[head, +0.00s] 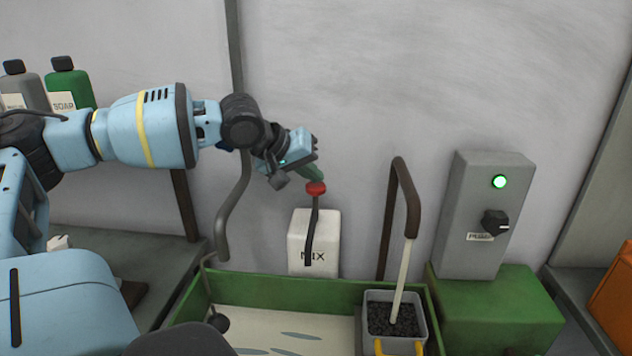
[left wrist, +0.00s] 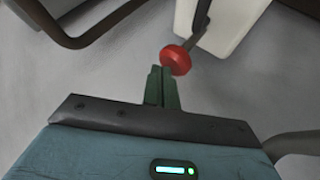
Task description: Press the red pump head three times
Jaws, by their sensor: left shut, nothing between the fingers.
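The red pump head (head: 316,188) sits on top of a dark, thin stem in front of a white container marked MIX (head: 327,232). My left gripper (head: 318,175) is shut, with its green fingertips right at the upper edge of the red pump head. In the left wrist view the red pump head (left wrist: 176,60) lies just beyond the closed green fingertips (left wrist: 162,72). I cannot tell whether they touch it. The white container (left wrist: 228,25) shows behind it. My right gripper is not in view.
A green trough (head: 262,290) stands below the container, with a grey bin (head: 418,308) of dark grains at its right. A brown curved pipe (head: 400,200) rises behind the bin. A grey switch box (head: 484,215) with a lit green lamp stands right. Bottles (head: 68,85) stand at the far left.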

